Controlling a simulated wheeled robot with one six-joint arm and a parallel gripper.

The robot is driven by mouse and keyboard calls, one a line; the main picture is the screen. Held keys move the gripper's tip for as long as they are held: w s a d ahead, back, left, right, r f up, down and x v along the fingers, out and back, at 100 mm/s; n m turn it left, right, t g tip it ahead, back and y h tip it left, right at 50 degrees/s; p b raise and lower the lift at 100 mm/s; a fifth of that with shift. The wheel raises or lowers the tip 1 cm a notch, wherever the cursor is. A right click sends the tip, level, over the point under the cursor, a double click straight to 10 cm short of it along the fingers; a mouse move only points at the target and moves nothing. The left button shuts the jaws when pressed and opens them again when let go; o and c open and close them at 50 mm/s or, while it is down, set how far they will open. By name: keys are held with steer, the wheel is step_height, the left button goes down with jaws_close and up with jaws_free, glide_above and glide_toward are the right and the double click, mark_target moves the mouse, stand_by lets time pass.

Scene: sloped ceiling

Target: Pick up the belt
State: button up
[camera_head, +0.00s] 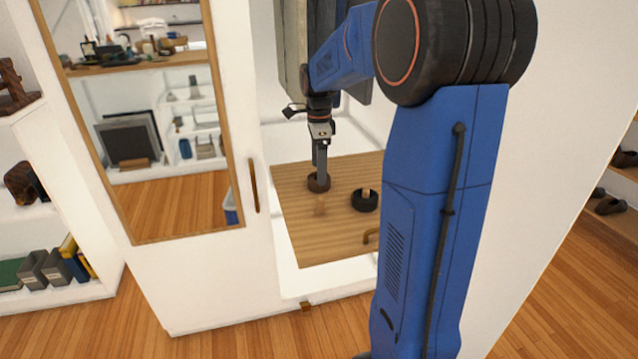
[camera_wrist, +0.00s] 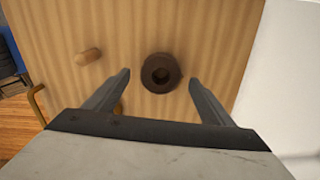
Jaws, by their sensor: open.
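A dark brown rolled item (camera_head: 318,183), which looks like the coiled belt, lies on a wooden board. In the wrist view my gripper (camera_wrist: 160,77) is open, with the roll between the two finger lines and a visible gap on each side. Nothing is held. Whether the fingertips reach down beside the roll is hard to tell.
A black roll (camera_head: 364,202) lies to the right on the wooden board (camera_head: 292,215). A light wooden peg (camera_wrist: 88,57) is left of the brown roll in the wrist view. A mirrored door (camera_head: 190,217) stands left, white walls enclose the board, and shelves (camera_head: 50,225) are farther left.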

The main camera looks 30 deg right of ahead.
steer(key=shift+f, duration=1.95)
steer(key=shift+c, duration=0.2)
steer(key=c, duration=1.2)
steer(key=shift+w, duration=0.1)
steer(key=shift+r, duration=0.2)
